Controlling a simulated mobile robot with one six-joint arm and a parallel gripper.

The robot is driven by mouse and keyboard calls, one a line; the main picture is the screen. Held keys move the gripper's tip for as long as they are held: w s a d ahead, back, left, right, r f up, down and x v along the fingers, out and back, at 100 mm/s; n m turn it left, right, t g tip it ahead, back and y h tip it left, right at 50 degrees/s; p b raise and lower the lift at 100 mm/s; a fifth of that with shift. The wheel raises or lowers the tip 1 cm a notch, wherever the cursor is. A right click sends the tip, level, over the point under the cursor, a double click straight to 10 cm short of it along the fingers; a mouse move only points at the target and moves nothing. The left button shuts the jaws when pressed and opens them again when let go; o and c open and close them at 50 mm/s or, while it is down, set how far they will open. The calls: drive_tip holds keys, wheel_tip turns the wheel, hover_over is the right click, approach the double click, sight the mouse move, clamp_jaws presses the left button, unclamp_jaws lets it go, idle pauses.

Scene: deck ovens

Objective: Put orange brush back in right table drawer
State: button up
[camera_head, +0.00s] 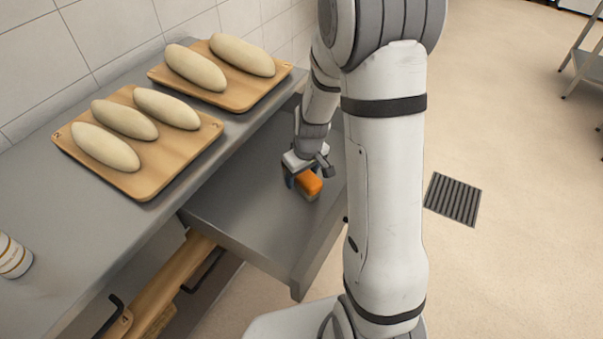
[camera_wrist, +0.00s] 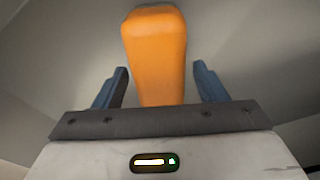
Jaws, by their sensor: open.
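The orange brush (camera_head: 308,183) lies inside the pulled-out table drawer (camera_head: 243,220), near its right part in the head view. In the wrist view its orange body (camera_wrist: 155,50) lies between the two fingers. My gripper (camera_head: 303,183) is down in the drawer at the brush. In the wrist view my gripper (camera_wrist: 160,88) has its dark blue fingers apart, with a gap on each side of the brush. The brush's lower side is mostly hidden, and the arm covers the drawer's right end.
A steel table (camera_head: 150,225) stands on the left. It bears two wooden boards (camera_head: 140,187) (camera_head: 240,98) with dough loaves. A white container (camera_head: 12,257) stands at the left edge. A wooden board (camera_head: 165,280) shows below the table. A floor grate (camera_head: 453,199) lies on the open floor.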

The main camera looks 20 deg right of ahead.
drive_tip(key=shift+r, duration=0.1)
wheel_tip(320, 180, up, 12)
drive_tip(key=s+p, duration=0.2)
drive_tip(key=s+r+m, duration=0.2)
drive_tip(key=s+r, duration=0.2)
drive_tip(key=s, duration=0.4)
drive_tip(key=s+r+m, duration=0.2)
drive_tip(key=s+r, duration=0.2)
drive_tip(key=s, duration=0.4)
drive_tip(key=shift+s+a+r+t+h, duration=0.15)
drive_tip(key=shift+a+r+t+h, duration=0.05)
drive_tip(key=shift+r+t+h, duration=0.1)
